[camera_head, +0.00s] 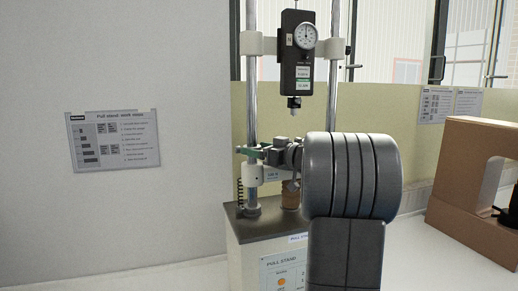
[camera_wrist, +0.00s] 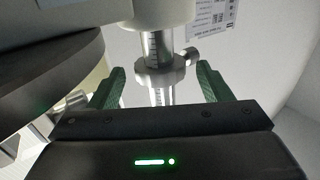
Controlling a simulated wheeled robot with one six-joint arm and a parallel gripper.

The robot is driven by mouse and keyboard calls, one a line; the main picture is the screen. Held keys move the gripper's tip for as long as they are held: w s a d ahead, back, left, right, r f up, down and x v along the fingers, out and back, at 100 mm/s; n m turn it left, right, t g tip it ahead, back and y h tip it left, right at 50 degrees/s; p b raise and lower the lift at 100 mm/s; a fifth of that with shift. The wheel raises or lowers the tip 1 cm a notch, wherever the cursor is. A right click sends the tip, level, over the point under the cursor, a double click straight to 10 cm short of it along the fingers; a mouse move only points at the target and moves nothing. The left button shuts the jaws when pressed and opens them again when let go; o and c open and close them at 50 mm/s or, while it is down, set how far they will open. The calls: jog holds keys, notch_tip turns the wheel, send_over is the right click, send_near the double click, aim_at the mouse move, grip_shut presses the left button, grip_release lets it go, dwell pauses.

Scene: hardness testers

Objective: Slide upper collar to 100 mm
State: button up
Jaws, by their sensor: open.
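The pull stand (camera_head: 262,222) has two upright metal columns. In the wrist view a graduated column (camera_wrist: 158,46) runs between my green fingertips. A pale metal collar (camera_wrist: 158,78) with a side thumb screw (camera_wrist: 189,56) sits around it, below a wider white cylindrical part (camera_wrist: 163,12). I cannot tell whether this is the upper collar, and the scale numbers are unreadable. My gripper (camera_wrist: 162,86) is open, one finger on each side of the collar, with visible gaps. In the head view my gripper (camera_head: 258,153) is at the left column, just above a white block (camera_head: 252,174); my wrist hides part of the stand.
A black force gauge with a dial (camera_head: 297,52) hangs between the columns from a crosshead with white blocks (camera_head: 253,43). A coil spring (camera_head: 239,191) stands at the left column's foot. A brown frame (camera_head: 470,178) stands at the right. The bench at left is clear.

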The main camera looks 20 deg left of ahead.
jog(key=c, duration=1.4)
jog(key=shift+r+p, duration=0.1)
jog(key=shift+p, duration=0.2)
jog(key=shift+p, duration=0.75)
jog(key=o, duration=1.4)
jog(key=b+v, duration=0.2)
jog(key=v, duration=1.2)
jog(key=shift+b, duration=0.3)
jog(key=shift+a, duration=0.15)
